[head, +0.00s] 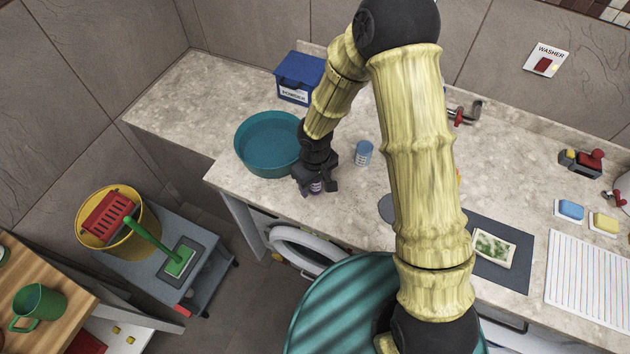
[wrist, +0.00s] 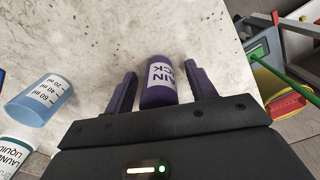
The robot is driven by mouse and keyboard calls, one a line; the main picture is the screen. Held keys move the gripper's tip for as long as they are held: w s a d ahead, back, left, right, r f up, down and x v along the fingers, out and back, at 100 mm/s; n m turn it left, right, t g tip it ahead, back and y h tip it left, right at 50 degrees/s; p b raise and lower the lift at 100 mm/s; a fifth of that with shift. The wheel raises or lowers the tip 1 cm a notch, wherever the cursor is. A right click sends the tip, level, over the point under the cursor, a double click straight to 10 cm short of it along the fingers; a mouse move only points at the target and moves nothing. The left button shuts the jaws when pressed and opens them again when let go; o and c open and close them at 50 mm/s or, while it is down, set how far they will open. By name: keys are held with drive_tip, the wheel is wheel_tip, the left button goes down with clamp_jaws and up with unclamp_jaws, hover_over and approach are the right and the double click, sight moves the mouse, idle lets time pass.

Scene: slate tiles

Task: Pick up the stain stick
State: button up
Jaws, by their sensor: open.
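The stain stick (wrist: 159,83) is a purple cylinder with a white label. In the wrist view it lies between the two open fingers of my gripper (wrist: 160,95), with a small gap to each finger. In the head view my gripper (head: 317,184) is low over the counter's front edge, to the right of a teal basin, and the stain stick (head: 316,187) shows as a small purple piece between the fingers. Most of it is hidden there by my gripper.
The teal basin (head: 266,145) stands close on the left of my gripper. A blue measuring cup (head: 363,153) stands to its right; it also shows in the wrist view (wrist: 42,98). A blue powder box (head: 299,78) is behind. The counter's front edge (head: 262,206) is near.

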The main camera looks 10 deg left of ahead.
idle(0.4)
drive_tip(key=c, duration=1.1)
drive_tip(key=shift+r, duration=0.15)
wheel_tip(320, 180, up, 10)
drive_tip(key=shift+f, duration=0.1)
